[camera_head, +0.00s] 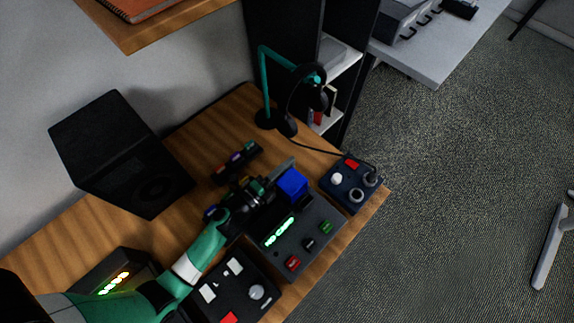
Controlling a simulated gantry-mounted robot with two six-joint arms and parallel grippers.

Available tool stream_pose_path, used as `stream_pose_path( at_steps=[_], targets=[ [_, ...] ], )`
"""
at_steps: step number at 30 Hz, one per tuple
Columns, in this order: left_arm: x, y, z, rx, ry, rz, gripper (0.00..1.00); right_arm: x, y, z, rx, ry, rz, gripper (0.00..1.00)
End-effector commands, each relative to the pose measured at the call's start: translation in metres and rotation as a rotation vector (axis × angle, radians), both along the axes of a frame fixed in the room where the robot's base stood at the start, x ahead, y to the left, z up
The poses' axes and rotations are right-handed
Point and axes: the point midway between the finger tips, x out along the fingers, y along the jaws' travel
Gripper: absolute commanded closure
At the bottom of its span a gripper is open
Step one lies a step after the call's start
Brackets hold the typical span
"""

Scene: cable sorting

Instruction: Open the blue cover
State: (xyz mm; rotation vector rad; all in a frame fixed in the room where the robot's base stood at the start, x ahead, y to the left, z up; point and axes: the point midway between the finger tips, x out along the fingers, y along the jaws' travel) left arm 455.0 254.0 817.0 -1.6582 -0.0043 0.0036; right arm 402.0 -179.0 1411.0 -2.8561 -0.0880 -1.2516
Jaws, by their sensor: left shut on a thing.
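The blue cover (292,184) is a bright blue box shape at the back end of a dark control box (318,218). My left arm reaches in from the lower left, and its gripper (276,181) is at the cover's left side, shut on the cover. The fingertips are small and partly hidden, so the exact contact is hard to see. I cannot tell how far the cover is tilted. My right gripper is not in view.
A box with a red button and round knobs (351,185) stands to the right, near the table edge. A black panel with switches (235,284) lies in front.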

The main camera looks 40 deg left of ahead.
Motion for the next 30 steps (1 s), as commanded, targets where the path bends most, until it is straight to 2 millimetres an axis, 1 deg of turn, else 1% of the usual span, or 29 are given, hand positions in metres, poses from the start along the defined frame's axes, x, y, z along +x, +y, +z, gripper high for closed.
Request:
stream_pose_path(
  at_steps=[14, 17, 19, 21, 29, 30],
  targets=[
    [0.0, 0.0, 0.0, 0.0, 0.0, 0.0, 1.0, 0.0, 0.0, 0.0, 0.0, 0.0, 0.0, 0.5],
    [0.0, -0.002, 0.005, 0.035, 0.0, -0.001, 1.0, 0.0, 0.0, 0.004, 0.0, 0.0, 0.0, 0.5],
    [0.0, -0.006, 0.012, 0.095, 0.0, -0.003, 1.0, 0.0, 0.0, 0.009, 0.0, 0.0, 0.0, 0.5],
    [0.0, -0.009, 0.018, 0.105, 0.0, -0.002, 1.0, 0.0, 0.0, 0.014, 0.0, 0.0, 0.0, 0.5],
    [0.0, -0.01, 0.016, 0.104, 0.0, -0.001, 1.0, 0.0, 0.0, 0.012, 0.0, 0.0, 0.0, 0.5],
    [0.0, -0.01, 0.016, 0.104, 0.0, -0.001, 0.69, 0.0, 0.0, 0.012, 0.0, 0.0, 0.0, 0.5]
  ],
)
